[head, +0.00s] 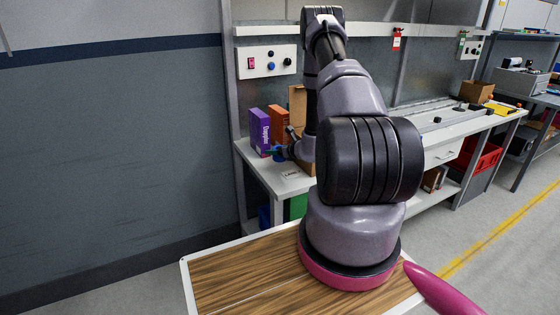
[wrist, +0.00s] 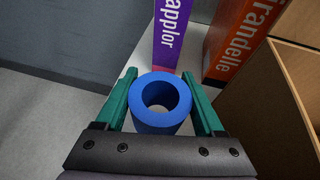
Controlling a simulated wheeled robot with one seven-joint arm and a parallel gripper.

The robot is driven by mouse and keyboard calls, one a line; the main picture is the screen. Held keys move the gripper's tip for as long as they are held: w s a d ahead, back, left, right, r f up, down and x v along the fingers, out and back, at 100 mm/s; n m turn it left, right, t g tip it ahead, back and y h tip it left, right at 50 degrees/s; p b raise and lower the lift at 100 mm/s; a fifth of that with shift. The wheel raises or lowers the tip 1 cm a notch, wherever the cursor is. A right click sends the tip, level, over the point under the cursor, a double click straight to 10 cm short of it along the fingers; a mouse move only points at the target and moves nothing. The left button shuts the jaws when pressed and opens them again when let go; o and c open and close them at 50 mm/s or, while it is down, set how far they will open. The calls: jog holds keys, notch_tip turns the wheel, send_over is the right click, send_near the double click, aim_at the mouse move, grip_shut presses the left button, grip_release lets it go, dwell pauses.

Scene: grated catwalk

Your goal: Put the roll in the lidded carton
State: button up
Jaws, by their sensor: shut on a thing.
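The blue roll (wrist: 142,112), a thick ring with a hole through it, sits between the green fingers of my gripper (wrist: 159,76) in the wrist view. My gripper is shut on it. In the head view the roll (head: 278,157) is a small blue spot at the left end of the bench, partly hidden by my gripper (head: 281,151). The brown carton (wrist: 262,110) stands right of my gripper in the wrist view, with an edge between two panels showing. In the head view its raised lid (head: 297,103) shows behind my arm, which hides most of the carton.
A purple box (head: 260,132) and an orange box (head: 279,122) stand upright behind the roll, left of the carton. The white bench (head: 267,171) ends just left of them. A wall panel with buttons (head: 266,62) hangs above. Floor shows left of the bench in the wrist view.

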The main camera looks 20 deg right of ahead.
aim_at(275, 166)
jog(key=shift+a+f, duration=0.15)
jog(key=shift+f, duration=1.95)
jog(key=shift+f, duration=0.1)
jog(key=o, duration=1.1)
